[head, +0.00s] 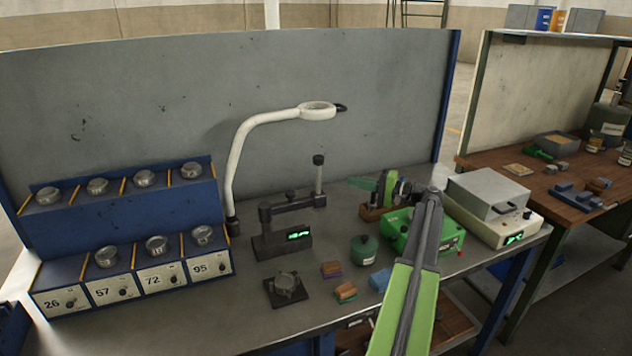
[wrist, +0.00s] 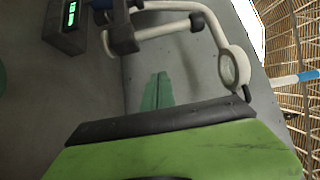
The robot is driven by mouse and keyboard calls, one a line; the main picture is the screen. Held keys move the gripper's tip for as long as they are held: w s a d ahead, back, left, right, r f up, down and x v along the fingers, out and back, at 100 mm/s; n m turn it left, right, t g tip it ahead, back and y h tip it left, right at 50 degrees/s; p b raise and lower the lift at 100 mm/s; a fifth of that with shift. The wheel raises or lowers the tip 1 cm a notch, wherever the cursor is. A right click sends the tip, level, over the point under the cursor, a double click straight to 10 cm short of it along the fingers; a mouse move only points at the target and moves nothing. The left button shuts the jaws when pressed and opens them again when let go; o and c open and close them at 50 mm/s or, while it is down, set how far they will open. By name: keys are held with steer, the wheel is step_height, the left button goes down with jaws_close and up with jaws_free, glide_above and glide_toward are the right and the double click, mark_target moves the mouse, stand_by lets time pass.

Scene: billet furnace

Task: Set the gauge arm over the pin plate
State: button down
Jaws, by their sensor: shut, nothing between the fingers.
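The gauge (head: 268,243) is a dark stand with a lit green display near the middle of the bench. Its gauge arm (head: 292,204) reaches right to an upright spindle with a black knob (head: 318,160). The gauge's display block also shows in the wrist view (wrist: 70,22). A dark square plate (head: 273,297) with a round metal piece on it lies in front of the gauge; it may be the pin plate, and the arm is not over it. My gripper (head: 358,183) is shut and empty, right of the spindle and apart from it. Its green fingers show in the wrist view (wrist: 157,92).
A white magnifier lamp (head: 240,150) rises behind the gauge. Small coloured blocks (head: 331,269), a green lidded pot (head: 364,250) and a green instrument (head: 398,232) stand to the right. A blue rack (head: 130,225) with metal pots fills the left.

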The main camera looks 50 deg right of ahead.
steer(key=shift+s, duration=0.1)
steer(key=x, duration=1.1)
steer(key=s+a, duration=0.3)
